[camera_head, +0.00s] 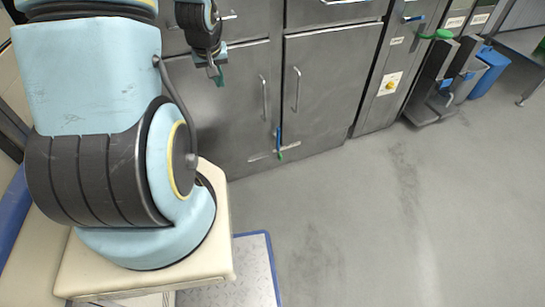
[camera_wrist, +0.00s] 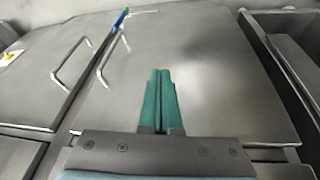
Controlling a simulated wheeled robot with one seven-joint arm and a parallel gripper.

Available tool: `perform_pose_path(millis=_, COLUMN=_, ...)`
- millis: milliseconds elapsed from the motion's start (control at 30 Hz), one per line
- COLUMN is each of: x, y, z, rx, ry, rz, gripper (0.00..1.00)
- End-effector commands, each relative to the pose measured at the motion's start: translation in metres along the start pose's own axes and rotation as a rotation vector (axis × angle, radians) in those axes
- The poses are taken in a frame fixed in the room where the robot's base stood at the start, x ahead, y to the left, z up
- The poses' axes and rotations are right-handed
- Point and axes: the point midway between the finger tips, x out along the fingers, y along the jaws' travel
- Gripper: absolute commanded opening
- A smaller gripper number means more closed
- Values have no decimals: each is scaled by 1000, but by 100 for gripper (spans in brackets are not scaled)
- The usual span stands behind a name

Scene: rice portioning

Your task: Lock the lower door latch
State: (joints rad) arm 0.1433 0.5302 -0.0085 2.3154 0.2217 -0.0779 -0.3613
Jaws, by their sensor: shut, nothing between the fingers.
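The lower door latch (camera_head: 279,143), with a blue and green lever on a metal bar, sits low at the seam between two grey metal doors. The lever stands roughly upright in the head view. In the wrist view the latch (camera_wrist: 121,20) is small, at the top edge. The left door (camera_head: 215,115) and right door (camera_head: 330,90) look closed, each with a metal bar handle. My gripper (camera_head: 219,79) is in front of the upper left door, above and left of the latch and apart from it. Its green fingers (camera_wrist: 160,73) are shut together and empty.
The left door handle (camera_head: 263,97) and right door handle (camera_head: 296,90) stick out beside the seam. A panel with a yellow button (camera_head: 390,84) and a blue bin (camera_head: 489,72) are to the right. The grey floor (camera_head: 400,210) in front is clear.

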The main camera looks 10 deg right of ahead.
Motion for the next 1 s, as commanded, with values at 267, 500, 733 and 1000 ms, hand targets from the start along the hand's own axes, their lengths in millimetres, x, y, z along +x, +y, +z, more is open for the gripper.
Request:
perform_pose_path(millis=267, x=159, y=22, z=18, rx=-48, ry=67, rz=99, gripper=0)
perform_pose_path(millis=500, x=275, y=45, z=44, rx=-102, ry=106, rz=212, gripper=0)
perform_pose_path(millis=733, x=343, y=62, z=68, rx=-145, ry=121, rz=301, gripper=0)
perform_pose_path(millis=1000, x=360, y=68, z=75, rx=-162, ry=125, rz=333, gripper=0)
